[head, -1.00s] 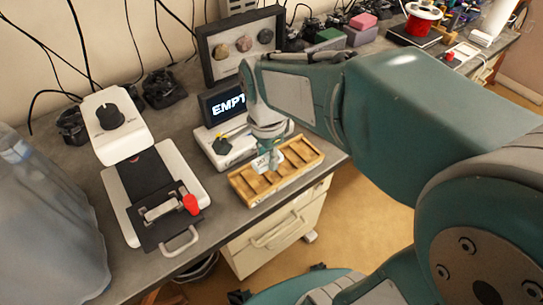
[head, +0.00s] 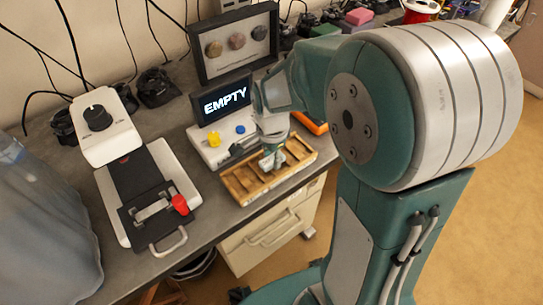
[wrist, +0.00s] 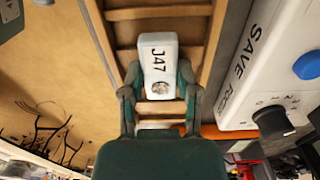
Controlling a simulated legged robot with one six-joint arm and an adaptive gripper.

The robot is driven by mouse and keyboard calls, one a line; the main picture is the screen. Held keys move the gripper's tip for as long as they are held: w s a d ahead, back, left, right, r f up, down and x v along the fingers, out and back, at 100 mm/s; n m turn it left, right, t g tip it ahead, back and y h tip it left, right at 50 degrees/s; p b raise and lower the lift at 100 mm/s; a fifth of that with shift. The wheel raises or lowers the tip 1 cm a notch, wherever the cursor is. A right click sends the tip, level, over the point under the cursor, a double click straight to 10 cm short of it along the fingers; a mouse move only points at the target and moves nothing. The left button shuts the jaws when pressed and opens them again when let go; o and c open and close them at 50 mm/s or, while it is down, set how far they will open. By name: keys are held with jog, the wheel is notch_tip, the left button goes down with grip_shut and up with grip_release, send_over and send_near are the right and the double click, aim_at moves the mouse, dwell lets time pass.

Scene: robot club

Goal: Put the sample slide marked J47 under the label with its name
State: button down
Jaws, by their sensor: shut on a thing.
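The white sample slide marked J47 (wrist: 158,62) is held between the two fingers of my gripper (wrist: 160,95) in the wrist view. A round grey spot shows near its gripper end. My gripper is shut on it, over the wooden tray (wrist: 112,15) with divided slots. In the head view my gripper (head: 270,162) is above the middle of the wooden tray (head: 240,193), and the slide is mostly hidden. I cannot tell whether the slide touches the tray. No name label can be read on the tray.
A white console with yellow and blue knobs (head: 221,149) and a screen reading EMPTY (head: 225,100) stand behind the tray. A white press-like device (head: 166,160) with a red knob is at left. A rock display frame (head: 236,45) stands at the back. The tray lies near the desk's front edge.

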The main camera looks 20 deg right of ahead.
aim_at(269, 160)
jog(key=shift+c, duration=1.7)
grip_release()
jog(key=shift+a, duration=0.5)
jog(key=shift+d+r, duration=0.25)
jog(key=shift+r, duration=0.2)
notch_tip(269, 160, up, 10)
jog(key=r, duration=0.1)
jog(key=s+r+n+t, duration=0.3)
jog(key=s+n+t, duration=0.2)
jog(key=s+n, duration=0.9)
jog(key=shift+r+t, duration=0.2)
jog(key=shift+t, duration=0.1)
